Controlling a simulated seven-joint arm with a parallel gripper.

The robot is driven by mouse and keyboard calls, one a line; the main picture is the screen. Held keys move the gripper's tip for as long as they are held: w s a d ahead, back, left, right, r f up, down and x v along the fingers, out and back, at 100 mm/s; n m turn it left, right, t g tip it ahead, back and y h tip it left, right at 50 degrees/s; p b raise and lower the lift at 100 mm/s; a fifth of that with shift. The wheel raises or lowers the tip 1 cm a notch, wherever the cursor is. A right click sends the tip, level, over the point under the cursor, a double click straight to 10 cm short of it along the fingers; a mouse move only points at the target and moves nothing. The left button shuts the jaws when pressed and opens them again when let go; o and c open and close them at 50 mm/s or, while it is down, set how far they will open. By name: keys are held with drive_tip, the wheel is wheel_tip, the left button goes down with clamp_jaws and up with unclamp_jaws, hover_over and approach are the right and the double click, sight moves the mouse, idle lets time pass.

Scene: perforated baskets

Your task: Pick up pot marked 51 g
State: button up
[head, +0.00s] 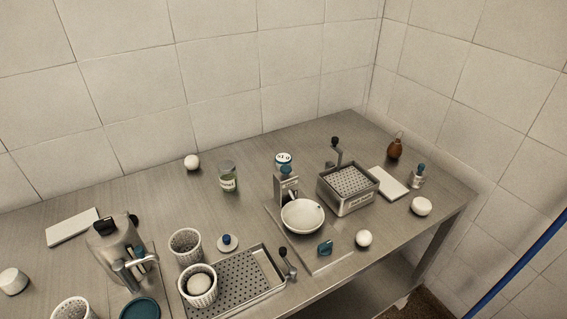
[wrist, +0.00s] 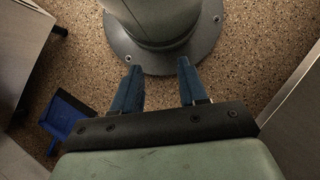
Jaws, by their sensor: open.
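No marking of 51 g is legible in the head view, so I cannot tell which thing is the pot named. Small round white pots or balls sit at the back left (head: 191,161), the front (head: 363,238), the right (head: 421,206) and the far left (head: 12,281). A glass jar (head: 228,177) with a pale label stands near the back. My gripper (wrist: 158,72) shows only in the wrist view. Its two blue fingers are apart with nothing between them, above a speckled floor, away from the table's objects.
The steel table (head: 120,195) holds white perforated baskets (head: 186,245), one with a white ball inside. A perforated tray (head: 235,285), a white bowl (head: 302,216), a metal box (head: 347,190) and a metal jug (head: 112,245) crowd it. A blue dustpan-like object (wrist: 70,122) lies on the floor.

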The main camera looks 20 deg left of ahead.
drive_tip(key=shift+o, duration=0.4)
drive_tip(key=o, duration=0.8)
